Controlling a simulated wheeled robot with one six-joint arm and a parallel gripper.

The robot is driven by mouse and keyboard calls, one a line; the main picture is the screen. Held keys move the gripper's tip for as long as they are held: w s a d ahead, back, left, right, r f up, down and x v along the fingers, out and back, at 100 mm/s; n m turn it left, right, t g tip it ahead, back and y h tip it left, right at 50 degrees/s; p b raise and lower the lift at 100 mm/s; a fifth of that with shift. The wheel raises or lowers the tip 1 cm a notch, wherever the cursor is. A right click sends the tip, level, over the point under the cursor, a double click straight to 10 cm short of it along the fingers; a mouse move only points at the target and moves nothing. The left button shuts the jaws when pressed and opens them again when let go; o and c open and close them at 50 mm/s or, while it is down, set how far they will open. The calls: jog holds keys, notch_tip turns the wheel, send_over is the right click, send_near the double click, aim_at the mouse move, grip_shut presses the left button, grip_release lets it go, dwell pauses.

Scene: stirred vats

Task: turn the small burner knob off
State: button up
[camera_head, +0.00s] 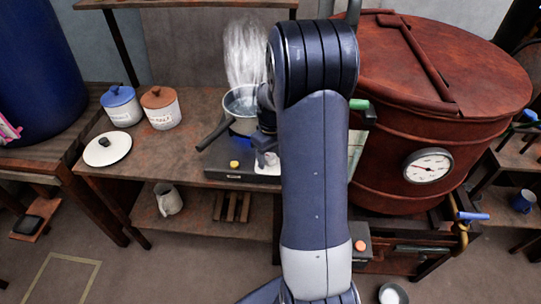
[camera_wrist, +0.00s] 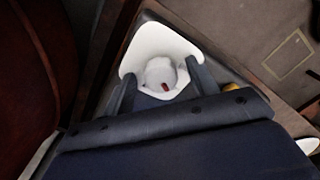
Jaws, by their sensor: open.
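The small burner (camera_head: 228,175) is a dark, low unit at the front of the wooden bench, with a steaming pot on it. A white knob with a red mark (camera_wrist: 160,72) sits on a white plate (camera_wrist: 150,40) in the wrist view. My gripper (camera_wrist: 162,85) is open there, one finger on each side of the knob. Whether the fingers touch it I cannot tell. In the head view my gripper (camera_head: 266,158) is at the burner's front, partly hidden by my arm. A yellow button (camera_head: 234,164) is left of it; it also shows in the wrist view (camera_wrist: 231,87).
The pot (camera_head: 240,103) steams, its dark handle pointing front left. Two lidded jars (camera_head: 161,108) and a white lid (camera_head: 107,149) lie further left. A large red vat (camera_head: 400,125) with a gauge (camera_head: 429,165) stands close on the right. A jug (camera_head: 168,199) is on the lower shelf.

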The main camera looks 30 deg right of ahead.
jog(key=c, duration=1)
jog(key=shift+o, duration=0.2)
jog(key=shift+m, duration=0.4)
jog(key=m, duration=0.5)
jog(key=shift+m+p, duration=0.3)
jog(key=shift+p, duration=0.1)
jog(key=m, duration=0.5)
jog(key=shift+a, duration=0.1)
jog(key=shift+m, duration=0.4)
jog(key=o, duration=1)
jog(key=shift+c, duration=0.2)
